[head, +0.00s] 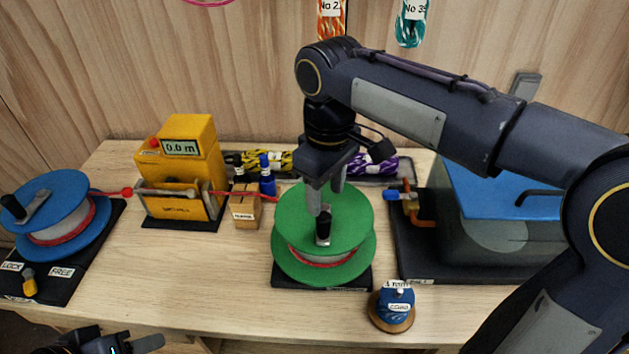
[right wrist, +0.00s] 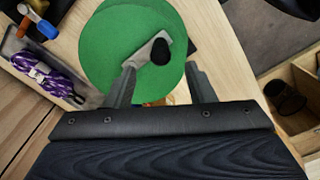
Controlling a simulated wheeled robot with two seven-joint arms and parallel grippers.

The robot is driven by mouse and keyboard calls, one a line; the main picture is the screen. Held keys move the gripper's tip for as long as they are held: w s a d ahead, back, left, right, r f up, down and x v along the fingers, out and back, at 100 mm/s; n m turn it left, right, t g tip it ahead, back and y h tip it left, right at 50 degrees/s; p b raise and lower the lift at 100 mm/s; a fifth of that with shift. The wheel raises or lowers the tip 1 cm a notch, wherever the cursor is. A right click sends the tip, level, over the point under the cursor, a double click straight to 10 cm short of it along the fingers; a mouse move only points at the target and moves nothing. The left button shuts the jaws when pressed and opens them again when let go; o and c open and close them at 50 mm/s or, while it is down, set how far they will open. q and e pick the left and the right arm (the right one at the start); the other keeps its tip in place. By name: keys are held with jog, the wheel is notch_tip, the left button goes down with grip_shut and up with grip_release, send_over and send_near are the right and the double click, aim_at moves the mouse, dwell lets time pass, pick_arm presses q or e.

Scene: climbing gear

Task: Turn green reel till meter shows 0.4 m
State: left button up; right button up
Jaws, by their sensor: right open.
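The green reel (head: 345,258) stands at the middle of the table with red cord between its flanges. Its crank has a black knob (head: 323,222), which shows in the right wrist view (right wrist: 160,51) on a pale crank arm. My right gripper (head: 325,192) is open over the reel; in the right wrist view (right wrist: 161,72) the knob lies ahead of the gap between its fingers, and I cannot tell if they touch it. The yellow meter (head: 181,150) reads 0.0 m. My left gripper (head: 140,343) is partly in view at the bottom left; its jaws are unclear.
A blue reel (head: 58,210) stands at left beside LOCK and FREE labels and a yellow knob (head: 29,283). Red cord crosses from it through the meter. A small wooden block (head: 245,212), blue bottle (head: 267,180), round blue-topped item (head: 394,308) and blue-lidded box (head: 470,230) stand near.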

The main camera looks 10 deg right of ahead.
aim_at(324, 215)
jog(key=shift+w+a+f, duration=0.1)
jog(key=shift+f, duration=3.75)
jog(key=c, duration=1)
jog(key=shift+w+a, duration=0.25)
jog(key=shift+a, duration=0.4)
jog(key=w+a+p, duration=0.1)
jog(key=w, duration=0.1)
jog(key=w+a+p, duration=0.1)
jog(key=w+p, duration=0.1)
jog(key=w+a+p, duration=0.1)
jog(key=w, duration=0.1)
jog(key=shift+a+r, duration=0.15)
jog(key=shift+a, duration=0.2)
jog(key=w+d+p, duration=0.1)
jog(key=w, duration=0.1)
jog(key=w+d+p, duration=0.1)
jog(key=w, duration=0.1)
jog(key=w+d+p, duration=0.1)
jog(key=w+p, duration=0.1)
jog(key=shift+d, duration=0.1)
jog(key=shift+w+d, duration=0.25)
jog(key=shift+d, duration=0.25)
jog(key=shift+w+d, duration=0.25)
jog(key=shift+d, duration=0.25)
jog(key=shift+f, duration=0.2)
